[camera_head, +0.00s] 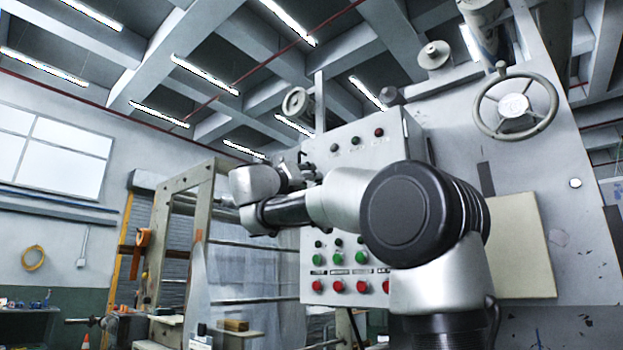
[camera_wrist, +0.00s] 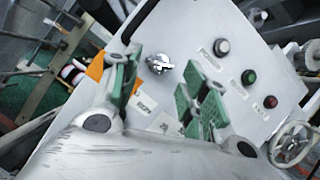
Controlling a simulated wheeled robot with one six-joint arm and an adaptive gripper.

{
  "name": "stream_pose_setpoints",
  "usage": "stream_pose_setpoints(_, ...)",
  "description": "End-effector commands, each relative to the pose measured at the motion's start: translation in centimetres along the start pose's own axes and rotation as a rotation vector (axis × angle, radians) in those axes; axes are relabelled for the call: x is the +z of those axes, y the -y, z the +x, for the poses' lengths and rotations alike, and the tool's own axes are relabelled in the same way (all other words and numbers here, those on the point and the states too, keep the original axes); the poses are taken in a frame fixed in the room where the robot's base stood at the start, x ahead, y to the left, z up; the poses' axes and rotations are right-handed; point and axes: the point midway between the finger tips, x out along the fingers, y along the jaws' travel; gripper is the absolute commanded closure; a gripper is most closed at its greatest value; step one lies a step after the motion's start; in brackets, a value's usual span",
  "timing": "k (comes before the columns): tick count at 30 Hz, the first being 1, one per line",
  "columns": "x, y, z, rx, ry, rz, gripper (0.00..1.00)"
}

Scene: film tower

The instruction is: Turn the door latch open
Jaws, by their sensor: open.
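The door latch (camera_wrist: 160,64) is a small silver round piece with a bright handle on the pale grey cabinet door (camera_wrist: 200,25). In the wrist view it lies just beyond my gripper (camera_wrist: 160,82), between the two green-padded fingers. My gripper is open, and nothing shows held between its fingers. I cannot tell the exact gap between the fingertips and the latch. In the head view the grey control cabinet (camera_head: 408,128) stands behind my arm. My gripper (camera_head: 300,165) is at its left side there, small and partly hidden, and the latch is not clear.
Green buttons (camera_head: 333,260) and red buttons (camera_head: 337,287) sit low on the cabinet, beside my arm. A large handwheel (camera_head: 543,112) is at the upper right. A metal frame (camera_head: 205,205) stands to the left. Indicator lamps (camera_wrist: 248,77) lie right of the latch.

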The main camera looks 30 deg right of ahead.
Motion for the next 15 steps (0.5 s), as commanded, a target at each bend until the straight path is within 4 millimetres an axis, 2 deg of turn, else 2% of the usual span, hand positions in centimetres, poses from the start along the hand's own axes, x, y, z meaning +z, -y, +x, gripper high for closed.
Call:
stream_pose_setpoints(3, -0.1, 0.0, 1.9, -0.002, -0.001, 0.0, 0.55)
stream_pose_setpoints(6, -0.1, 0.0, 2.8, -0.002, -0.001, 0.0, 0.55)
stream_pose_setpoints(15, 0.0, 0.0, 3.4, 0.001, 0.0, 0.002, 0.55)
